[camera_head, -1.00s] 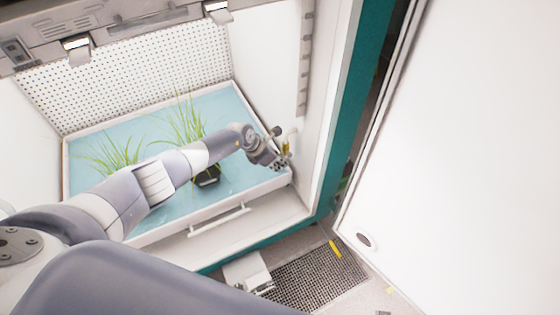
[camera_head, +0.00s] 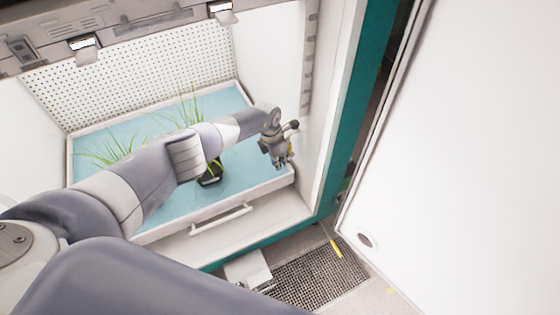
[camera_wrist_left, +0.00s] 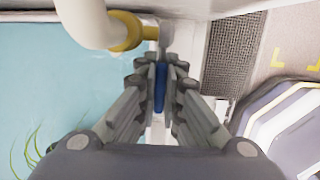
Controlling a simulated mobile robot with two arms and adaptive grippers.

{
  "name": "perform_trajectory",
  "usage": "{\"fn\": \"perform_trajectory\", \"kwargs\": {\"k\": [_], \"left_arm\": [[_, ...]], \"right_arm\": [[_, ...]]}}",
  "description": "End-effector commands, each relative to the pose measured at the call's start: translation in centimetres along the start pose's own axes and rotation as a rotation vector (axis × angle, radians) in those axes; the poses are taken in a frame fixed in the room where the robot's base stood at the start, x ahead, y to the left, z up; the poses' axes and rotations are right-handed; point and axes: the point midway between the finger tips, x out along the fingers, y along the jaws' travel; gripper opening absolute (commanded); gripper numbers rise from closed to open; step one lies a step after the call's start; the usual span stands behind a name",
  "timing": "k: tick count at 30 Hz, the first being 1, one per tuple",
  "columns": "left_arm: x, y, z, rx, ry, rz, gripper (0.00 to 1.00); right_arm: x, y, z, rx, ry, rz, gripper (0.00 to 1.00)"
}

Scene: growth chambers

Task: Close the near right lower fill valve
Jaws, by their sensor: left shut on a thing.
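My left gripper (camera_head: 283,161) is at the front right corner of the blue-watered tray, pointing down. In the left wrist view my left gripper (camera_wrist_left: 160,66) is shut on a narrow blue valve handle (camera_wrist_left: 160,88), which lies lengthwise between its fingers. A white pipe (camera_wrist_left: 88,22) with a yellow collar (camera_wrist_left: 126,31) runs just beyond the fingertips and joins a grey fitting there. In the head view the gripper hides most of the valve; only a bit of yellow (camera_head: 290,149) shows beside it. My right gripper is in neither view.
The tray (camera_head: 240,199) holds light blue water and grassy plants in dark pots (camera_head: 210,178). A handle (camera_head: 222,217) is on the chamber front below it. The white chamber door (camera_head: 470,150) stands open at the right. A floor grate (camera_head: 315,279) lies below.

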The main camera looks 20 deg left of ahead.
Motion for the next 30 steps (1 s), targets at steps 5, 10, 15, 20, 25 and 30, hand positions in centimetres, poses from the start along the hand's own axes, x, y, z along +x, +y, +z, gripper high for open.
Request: {"fn": "perform_trajectory", "kwargs": {"k": [5, 10, 15, 20, 25, 30], "left_arm": [[-0.2, 0.48, -0.07, -0.002, 0.001, 0.009, 0.0], [-0.21, 0.47, -0.04, -0.002, 0.0, 0.009, 0.0], [-0.17, 0.34, 0.01, -0.001, 0.0, 0.006, 0.28], [-0.1, 0.18, 0.02, 0.0, 0.0, 0.003, 0.28], [-0.17, 0.12, 0.04, 0.0, 0.0, 0.002, 0.28], [-0.91, 0.24, 0.05, 0.0, -0.001, 0.002, 0.28]], "right_arm": [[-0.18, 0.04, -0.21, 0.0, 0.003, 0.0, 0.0], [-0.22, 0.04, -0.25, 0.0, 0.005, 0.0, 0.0], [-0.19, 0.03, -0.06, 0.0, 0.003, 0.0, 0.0], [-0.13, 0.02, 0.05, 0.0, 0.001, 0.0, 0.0], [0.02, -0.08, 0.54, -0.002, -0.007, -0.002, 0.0], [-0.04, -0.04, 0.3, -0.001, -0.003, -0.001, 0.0]]}}
